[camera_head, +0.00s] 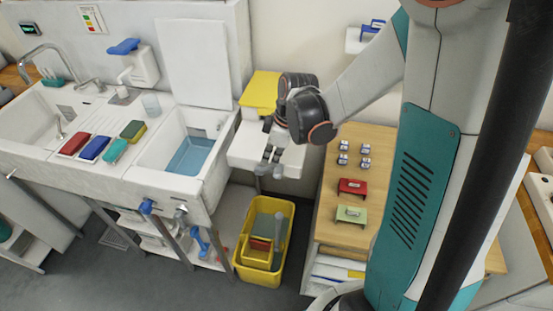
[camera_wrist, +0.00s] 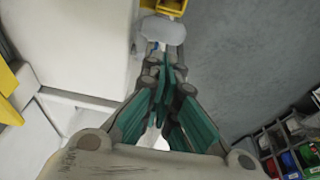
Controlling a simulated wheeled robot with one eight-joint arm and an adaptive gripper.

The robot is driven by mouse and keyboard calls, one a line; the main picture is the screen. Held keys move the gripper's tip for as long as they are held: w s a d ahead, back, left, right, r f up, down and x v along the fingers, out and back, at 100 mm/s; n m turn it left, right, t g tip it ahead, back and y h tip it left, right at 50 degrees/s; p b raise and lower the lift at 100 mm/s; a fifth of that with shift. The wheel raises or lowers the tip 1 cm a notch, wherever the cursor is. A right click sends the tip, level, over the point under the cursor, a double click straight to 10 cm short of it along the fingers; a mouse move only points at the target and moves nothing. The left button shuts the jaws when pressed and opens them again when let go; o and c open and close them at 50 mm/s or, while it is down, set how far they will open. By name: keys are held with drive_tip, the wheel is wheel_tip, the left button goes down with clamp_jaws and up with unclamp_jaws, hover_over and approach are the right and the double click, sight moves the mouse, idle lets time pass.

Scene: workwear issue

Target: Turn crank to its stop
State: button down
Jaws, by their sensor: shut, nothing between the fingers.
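My gripper (camera_head: 268,170) hangs in front of the white unit (camera_head: 250,150) right of the sink, above the yellow bucket, fingers pointing down. In the wrist view the fingers (camera_wrist: 163,60) are together with nothing held between them. A pale grey rounded piece (camera_wrist: 162,30) shows at the fingertips; I cannot tell whether it is part of the fingers or beyond them. No crank can be picked out for certain. A small blue handle (camera_head: 147,206) is on the sink front, beside a grey round fitting (camera_head: 181,213). A blue handled item (camera_head: 200,240) is lower down, beneath the sink.
The yellow bucket (camera_head: 239,262) stands on the floor below my gripper. The sink basin (camera_head: 148,157) holds blue water. Red, blue, teal and green-yellow blocks lie on the sink edge. A wooden table (camera_head: 335,205) at right carries small items. Bins (camera_wrist: 285,150) show in the wrist view.

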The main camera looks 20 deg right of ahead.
drive_tip(key=p+v, duration=0.2)
drive_tip(key=v, duration=0.9)
drive_tip(key=shift+p, duration=0.4)
drive_tip(key=shift+s+f, duration=0.1)
drive_tip(key=s+a+r+m+t+h+b, duration=0.1)
drive_tip(key=s+a+m+t+b, duration=0.1)
drive_tip(key=s+m, duration=0.3)
drive_tip(key=s+a+r+m+t+h+b, duration=0.1)
drive_tip(key=s+m+t+b, duration=0.2)
drive_tip(key=s+m+b, duration=0.2)
drive_tip(key=s, duration=0.3)
drive_tip(key=shift+a+r+m, duration=0.4)
